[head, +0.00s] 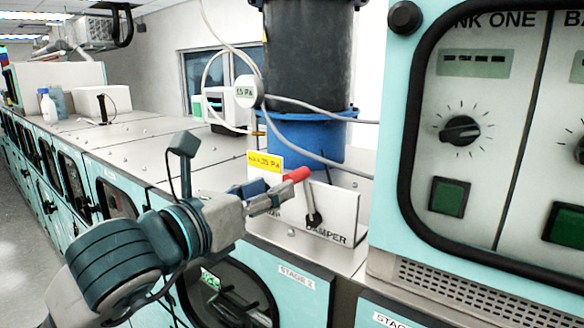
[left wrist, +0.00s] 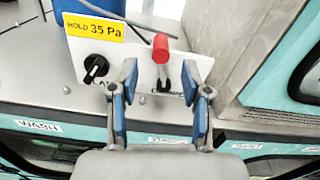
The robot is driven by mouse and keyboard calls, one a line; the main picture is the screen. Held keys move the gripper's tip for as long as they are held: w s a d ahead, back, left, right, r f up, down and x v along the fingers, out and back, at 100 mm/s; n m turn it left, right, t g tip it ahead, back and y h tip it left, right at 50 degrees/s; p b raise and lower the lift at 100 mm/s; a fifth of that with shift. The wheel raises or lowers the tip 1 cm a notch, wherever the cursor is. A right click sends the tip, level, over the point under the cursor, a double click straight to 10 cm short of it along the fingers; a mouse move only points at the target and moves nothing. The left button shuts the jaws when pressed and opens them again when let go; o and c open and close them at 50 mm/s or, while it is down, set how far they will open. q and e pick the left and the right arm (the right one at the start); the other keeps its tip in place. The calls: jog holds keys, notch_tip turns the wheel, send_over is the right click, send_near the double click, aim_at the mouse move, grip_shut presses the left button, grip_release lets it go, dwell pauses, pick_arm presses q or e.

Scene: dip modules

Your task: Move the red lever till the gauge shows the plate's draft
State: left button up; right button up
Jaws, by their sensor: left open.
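The red lever (head: 297,174) stands on a white damper panel (head: 338,207); in the left wrist view its red end (left wrist: 161,47) shows above a dark stem. My left gripper (head: 275,197) is open, with its blue-padded fingers (left wrist: 160,100) on either side of the lever's lower stem in that view; I cannot tell if they touch it. A yellow plate (left wrist: 92,27) reads "HOLD 35 Pa"; it is partly visible in the head view (head: 265,163). My right gripper is not in view.
A black knob (left wrist: 95,68) sits left of the lever on the panel. A teal control cabinet (head: 480,130) rises close on the right. Pale hoses (head: 310,106) hang around the black and blue container (head: 305,130). The steel counter (head: 150,150) at left is mostly clear.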

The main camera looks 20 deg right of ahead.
aim_at(292, 179)
pick_arm(q)
jog(key=p+x, duration=0.1)
jog(key=x, duration=0.5)
jog(key=shift+d+p, duration=0.2)
jog(key=shift+p, duration=0.2)
jog(key=shift+a, duration=0.1)
